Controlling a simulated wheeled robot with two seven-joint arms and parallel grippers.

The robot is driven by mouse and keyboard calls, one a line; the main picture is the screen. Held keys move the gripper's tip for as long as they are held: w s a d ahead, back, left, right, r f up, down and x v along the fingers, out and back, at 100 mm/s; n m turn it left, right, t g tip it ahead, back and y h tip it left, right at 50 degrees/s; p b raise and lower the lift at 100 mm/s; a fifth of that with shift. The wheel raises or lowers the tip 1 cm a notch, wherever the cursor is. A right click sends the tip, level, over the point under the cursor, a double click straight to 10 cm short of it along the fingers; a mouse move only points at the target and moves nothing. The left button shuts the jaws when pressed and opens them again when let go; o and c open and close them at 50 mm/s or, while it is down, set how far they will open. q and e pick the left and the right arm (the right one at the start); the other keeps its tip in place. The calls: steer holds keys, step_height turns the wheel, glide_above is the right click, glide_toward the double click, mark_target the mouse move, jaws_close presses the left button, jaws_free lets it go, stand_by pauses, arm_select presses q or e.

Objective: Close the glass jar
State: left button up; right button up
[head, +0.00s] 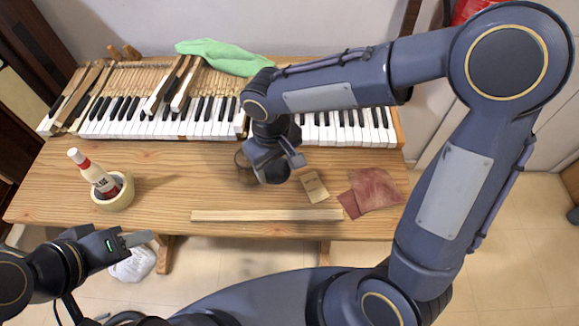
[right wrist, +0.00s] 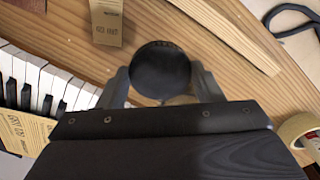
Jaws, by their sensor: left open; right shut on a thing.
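In the right wrist view a round dark lid (right wrist: 160,70) sits between the two fingertips of my right gripper (right wrist: 161,84), which is shut on it. A small pale patch shows just under the lid's near edge; I cannot tell whether it is the jar. Whether the lid touches the jar is hidden. My left gripper (head: 138,239) is open and empty off the table's front left.
The wooden table (head: 170,185) holds a piano keyboard (head: 160,128) along the back and a green cloth (head: 225,57). A glue bottle (head: 95,175) stands in a tape roll (head: 115,200) at left. A wooden strip (head: 265,216), sandpaper (head: 314,187) and reddish sheets (head: 375,190) lie in front.

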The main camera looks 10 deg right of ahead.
arm_select(q)
steer(key=shift+f+b, duration=0.4)
arm_select(e)
steer(key=s+a+r, duration=0.4)
steer(key=a, duration=0.4)
steer(key=shift+a+r, duration=0.15)
steer(key=shift+a, duration=0.1)
